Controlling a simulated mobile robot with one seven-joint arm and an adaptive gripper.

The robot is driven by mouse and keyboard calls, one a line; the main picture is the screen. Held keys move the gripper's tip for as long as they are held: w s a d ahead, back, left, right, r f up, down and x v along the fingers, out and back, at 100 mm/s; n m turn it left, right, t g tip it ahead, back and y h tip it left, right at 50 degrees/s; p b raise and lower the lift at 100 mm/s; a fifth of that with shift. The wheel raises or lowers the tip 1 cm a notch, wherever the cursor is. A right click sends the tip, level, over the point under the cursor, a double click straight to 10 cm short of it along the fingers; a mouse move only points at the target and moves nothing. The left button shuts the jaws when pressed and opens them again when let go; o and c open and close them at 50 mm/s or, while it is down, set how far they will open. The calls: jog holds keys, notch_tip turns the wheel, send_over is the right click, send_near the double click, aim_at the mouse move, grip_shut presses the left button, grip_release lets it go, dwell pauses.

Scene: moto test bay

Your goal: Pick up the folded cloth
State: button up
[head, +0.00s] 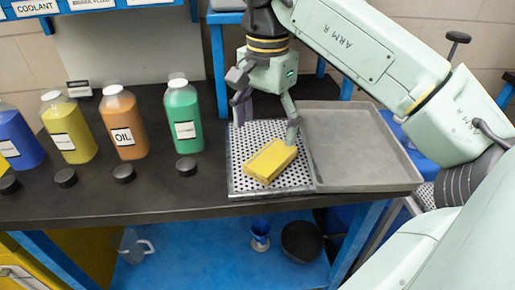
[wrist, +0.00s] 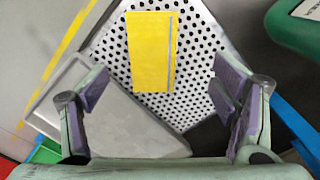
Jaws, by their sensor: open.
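The folded cloth is a yellow rectangular block-like bundle (head: 270,161) lying on a perforated white panel (head: 240,182) at the right part of the bench. In the wrist view the cloth (wrist: 151,52) lies ahead of the fingers, near the top middle, with a thin grey line along its right side. My gripper (head: 268,132) hangs above and just behind the cloth, open and empty. In the wrist view its two purple-padded fingers (wrist: 160,98) stand wide apart, one on either side below the cloth. The cloth appears untouched.
An empty grey tray (head: 360,150) adjoins the panel on the right. Bottles of green (head: 185,118), orange (head: 123,125), yellow (head: 68,130) and blue liquid (head: 17,140) stand at left, with black caps in front.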

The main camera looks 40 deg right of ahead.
aim_at(268, 156)
jog(key=f, duration=0.2)
jog(key=f+p, duration=0.1)
jog(key=f, duration=0.1)
jog(key=s+f, duration=0.1)
jog(key=f, duration=0.1)
jog(key=shift+d, duration=0.2)
jog(key=shift+w+f, duration=0.1)
jog(key=shift+f, duration=0.45)
jog(key=shift+c, duration=0.6)
jog(key=c, duration=1.1)
jog(key=shift+r+p, duration=0.1)
jog(key=shift+p, duration=0.2)
